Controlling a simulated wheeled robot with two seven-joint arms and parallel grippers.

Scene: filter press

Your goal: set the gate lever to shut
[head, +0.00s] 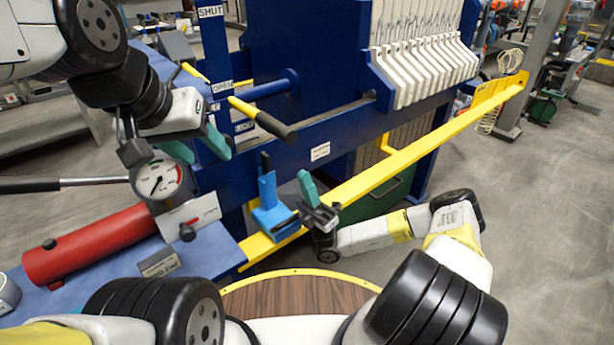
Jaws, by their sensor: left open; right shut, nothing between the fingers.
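The gate lever (262,117) has a yellow shank and a black grip. It sticks out toward the lower right from the blue post, beside the middle label (222,86). The SHUT label (210,11) is higher on the same post, and a third label (244,127) is lower. My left gripper (200,148) has teal fingers, open and empty, to the left of the lever and a little below its grip. A gap shows between them. My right gripper (308,190) is shut and empty, well below the lever, beside a light-blue tool (270,212).
A long yellow rail (420,143) slopes up to the right past my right gripper. White plates (425,68) hang on the blue press frame.

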